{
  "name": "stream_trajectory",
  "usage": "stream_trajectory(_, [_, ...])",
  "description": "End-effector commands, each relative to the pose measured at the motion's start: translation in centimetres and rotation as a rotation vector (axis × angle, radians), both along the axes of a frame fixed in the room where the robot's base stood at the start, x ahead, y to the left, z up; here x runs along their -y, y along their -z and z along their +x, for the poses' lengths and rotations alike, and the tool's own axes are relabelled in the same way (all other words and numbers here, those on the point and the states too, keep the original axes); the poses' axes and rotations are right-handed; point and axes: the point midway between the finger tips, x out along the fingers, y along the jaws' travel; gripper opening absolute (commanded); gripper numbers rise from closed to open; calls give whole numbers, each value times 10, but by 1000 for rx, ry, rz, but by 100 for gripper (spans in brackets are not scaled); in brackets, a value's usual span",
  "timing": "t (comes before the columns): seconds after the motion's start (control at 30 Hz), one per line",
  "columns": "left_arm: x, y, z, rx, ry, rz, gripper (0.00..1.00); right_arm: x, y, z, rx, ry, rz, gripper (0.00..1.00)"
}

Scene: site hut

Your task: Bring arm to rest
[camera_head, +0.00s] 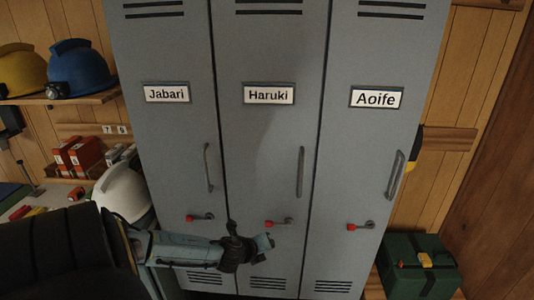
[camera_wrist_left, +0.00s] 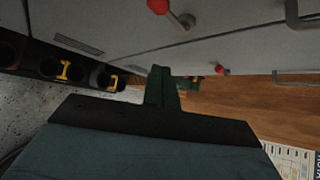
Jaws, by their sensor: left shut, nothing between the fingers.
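My left gripper (camera_head: 266,241) reaches in from the lower left in the head view, in front of the lower part of the Haruki locker (camera_head: 262,140). It points right along the locker fronts, just below the red-knobbed latch (camera_head: 272,223) of that locker. Its fingers are shut and hold nothing. In the wrist view the shut dark fingers (camera_wrist_left: 162,88) stand in the middle, with the grey locker fronts above. My right gripper is not in view.
The Jabari locker (camera_head: 170,140) and Aoife locker (camera_head: 375,140) flank the middle one; all doors look closed. A white helmet (camera_head: 124,193) sits near my left forearm. A green case (camera_head: 415,265) stands at right. A shelf at left holds a blue helmet (camera_head: 80,70).

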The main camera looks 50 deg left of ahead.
Motion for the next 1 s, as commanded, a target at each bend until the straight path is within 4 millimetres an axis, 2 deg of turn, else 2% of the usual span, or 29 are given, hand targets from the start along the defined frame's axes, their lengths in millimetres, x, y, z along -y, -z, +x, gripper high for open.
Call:
stream_trajectory(0.17, [4, -5, -3, -1, -1, 0, 0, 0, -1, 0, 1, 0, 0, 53])
stream_trajectory(0.77, [4, -4, -4, -1, -1, -2, 0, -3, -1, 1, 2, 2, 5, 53])
stream_trajectory(0.87, [4, 12, -8, -11, -33, -36, 0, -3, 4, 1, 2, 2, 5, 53])
stream_trajectory(0.97, [3, 56, -23, -38, -127, -129, 0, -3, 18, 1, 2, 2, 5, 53])
stream_trajectory(1.0, [4, 80, -33, -53, -183, -183, 0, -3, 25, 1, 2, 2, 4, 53])
